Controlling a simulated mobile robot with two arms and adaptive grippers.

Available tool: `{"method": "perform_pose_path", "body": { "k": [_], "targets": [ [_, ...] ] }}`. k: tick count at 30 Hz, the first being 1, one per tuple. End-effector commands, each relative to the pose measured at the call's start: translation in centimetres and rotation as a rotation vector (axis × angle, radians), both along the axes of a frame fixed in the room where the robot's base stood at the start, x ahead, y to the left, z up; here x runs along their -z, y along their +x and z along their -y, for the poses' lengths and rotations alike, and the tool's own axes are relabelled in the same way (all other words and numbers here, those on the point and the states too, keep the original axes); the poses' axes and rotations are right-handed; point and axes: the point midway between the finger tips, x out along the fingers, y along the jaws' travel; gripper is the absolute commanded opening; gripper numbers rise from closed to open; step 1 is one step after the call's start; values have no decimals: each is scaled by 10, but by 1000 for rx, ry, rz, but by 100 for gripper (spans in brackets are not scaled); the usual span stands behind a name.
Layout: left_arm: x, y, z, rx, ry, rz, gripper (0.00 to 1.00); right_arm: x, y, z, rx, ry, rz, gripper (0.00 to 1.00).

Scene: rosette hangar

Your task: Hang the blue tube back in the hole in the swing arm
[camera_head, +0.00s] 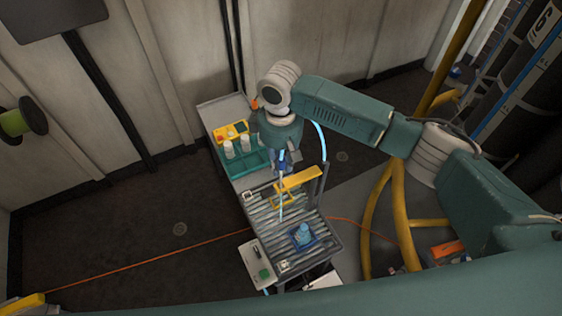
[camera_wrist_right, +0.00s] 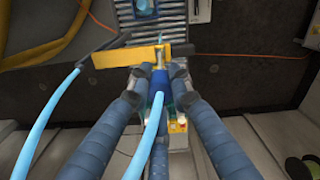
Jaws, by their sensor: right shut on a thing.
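The tube's light blue hose runs back between the fingers towards the camera. The yellow swing arm (camera_wrist_right: 128,57) lies across just beyond the fingertips, and it shows in the head view (camera_head: 301,178) beside the gripper. The tube's lower end overlaps the swing arm's end in the wrist view. The hole is hidden; I cannot tell whether the tube is in it. My left gripper is not in view.
A green tray (camera_head: 237,165) with white bottles stands behind. A grey box with a green button (camera_head: 258,262) is at the bench's left. Yellow pipes (camera_head: 405,225) rise at right.

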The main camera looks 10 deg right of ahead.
Motion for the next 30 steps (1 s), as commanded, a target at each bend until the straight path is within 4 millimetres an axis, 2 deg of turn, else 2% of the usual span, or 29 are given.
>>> {"method": "perform_pose_path", "body": {
  "k": [8, 30],
  "targets": [
    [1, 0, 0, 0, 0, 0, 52, 4, 0, 0, 0, 0, 0, 3],
    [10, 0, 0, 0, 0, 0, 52, 34, 0, -1, -1, 1, 1, 3]
  ]
}}
